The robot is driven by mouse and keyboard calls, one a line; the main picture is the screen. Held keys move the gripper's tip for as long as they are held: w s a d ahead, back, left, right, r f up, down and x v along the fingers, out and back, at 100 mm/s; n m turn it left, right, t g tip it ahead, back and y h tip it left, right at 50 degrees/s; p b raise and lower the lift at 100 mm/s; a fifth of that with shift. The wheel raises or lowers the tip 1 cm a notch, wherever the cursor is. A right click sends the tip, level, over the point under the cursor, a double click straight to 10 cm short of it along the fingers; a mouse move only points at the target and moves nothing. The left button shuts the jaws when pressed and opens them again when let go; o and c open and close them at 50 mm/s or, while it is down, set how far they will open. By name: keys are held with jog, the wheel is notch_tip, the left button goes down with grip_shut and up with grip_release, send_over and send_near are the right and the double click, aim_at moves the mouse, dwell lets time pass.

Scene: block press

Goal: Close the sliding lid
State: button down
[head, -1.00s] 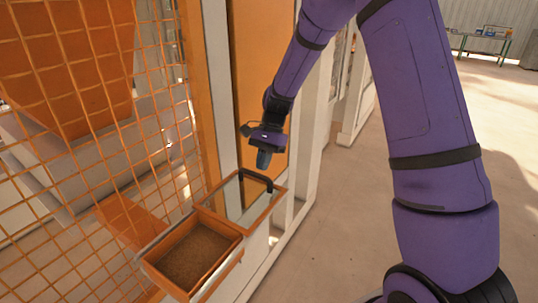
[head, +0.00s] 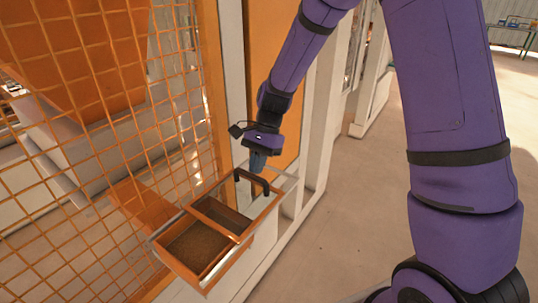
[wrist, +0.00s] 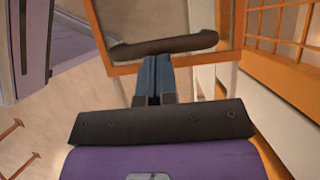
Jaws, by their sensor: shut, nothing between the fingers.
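The sliding lid, a clear pane in an orange frame (head: 217,221), lies over the back part of an orange-rimmed box (head: 203,283). The front part of the box is open and shows a brown inside. A black bar handle (head: 239,176) stands on the lid's back end. My gripper (head: 257,168) is shut and empty, pointing down just behind the handle. In the wrist view my blue fingers (wrist: 153,80) are together, their tips right at the handle (wrist: 165,46); whether they touch it I cannot tell. The lid pane (wrist: 160,14) shows beyond it.
An orange wire mesh (head: 100,130) stands close on the left of the box. A white frame with an orange panel (head: 275,60) rises behind it. Open floor (head: 340,210) lies to the right.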

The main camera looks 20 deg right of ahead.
send_over(231, 208)
jog(key=shift+w, duration=0.1)
jog(key=shift+a, duration=0.1)
dwell(0.4)
